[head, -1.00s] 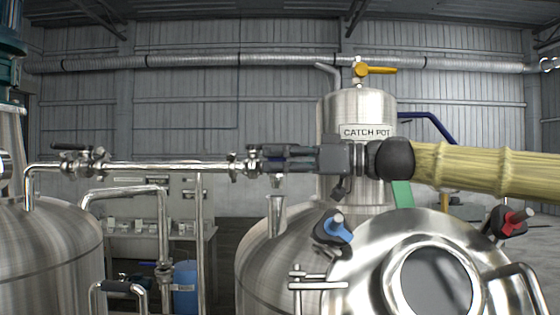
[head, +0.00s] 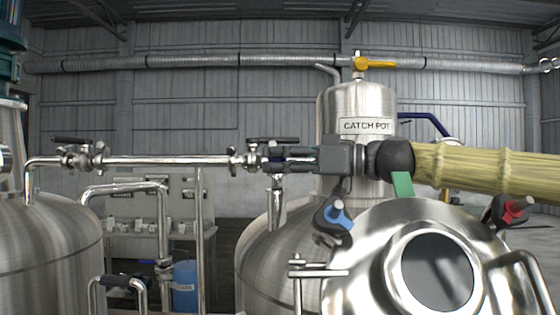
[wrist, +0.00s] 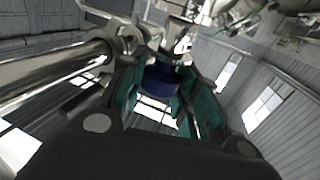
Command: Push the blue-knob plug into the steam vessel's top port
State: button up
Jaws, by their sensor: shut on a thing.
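My gripper (head: 272,158) reaches in from the right over the rounded steel vessel (head: 262,250), which I take for the steam vessel. It is shut on the plug, whose dark blue knob (wrist: 160,82) shows between the teal finger pads in the wrist view. In the head view the fingers mostly hide the knob. A steel stem (head: 277,183) shows just below them, in line with the upright top port (head: 277,208). The stem appears to meet the port mouth, but I cannot tell how deep it sits. In the wrist view a steel funnel shape (wrist: 182,38) lies beyond the knob.
A horizontal steel pipe with valves (head: 160,160) runs left of my gripper at its height. The catch pot (head: 365,105) stands behind my wrist. A steel lid with a round window (head: 437,270) and blue (head: 338,215) and red (head: 515,209) clamps fills the front right.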

jog(key=shift+f+b, duration=0.8)
jog(key=shift+b, duration=0.05)
jog(key=o, duration=1.1)
jog(key=shift+o, duration=0.2)
jog(key=shift+d, duration=0.1)
jog(key=v, duration=1.2)
